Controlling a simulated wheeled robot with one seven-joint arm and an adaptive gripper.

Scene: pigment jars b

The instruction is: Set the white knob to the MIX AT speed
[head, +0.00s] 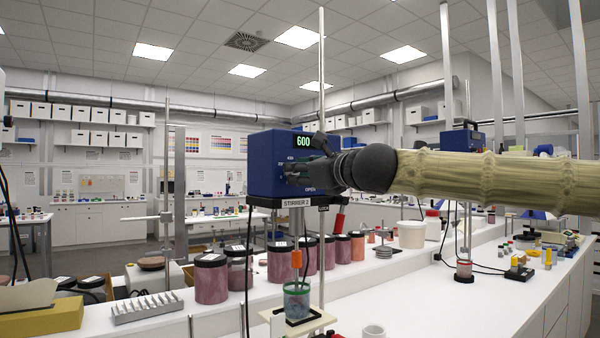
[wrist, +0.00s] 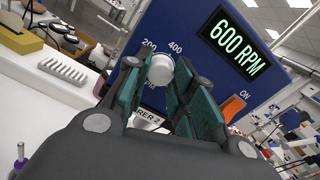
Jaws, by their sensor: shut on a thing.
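The white knob (wrist: 161,70) sits on the front panel of the blue stirrer (head: 266,160), with the marks 200 and 400 printed around it. My gripper (wrist: 158,75) is shut on the knob, one teal-padded finger on each side. The display (wrist: 234,46) reads 600 RPM, and 600 also shows on it in the head view (head: 303,141). In the head view my gripper (head: 318,174) covers the knob. The plate below the stirrer reads STIRRER 2 (head: 297,203). I cannot make out a MIX AT note or the knob's pointer.
An orange switch (wrist: 233,107) marked ON is right of the knob. A glass beaker (head: 297,300) stands under the stirrer, beside a tall metal rod (head: 322,260). Several dark-lidded pigment jars (head: 211,281) line the white bench. A metal rack (head: 147,307) is at the front left.

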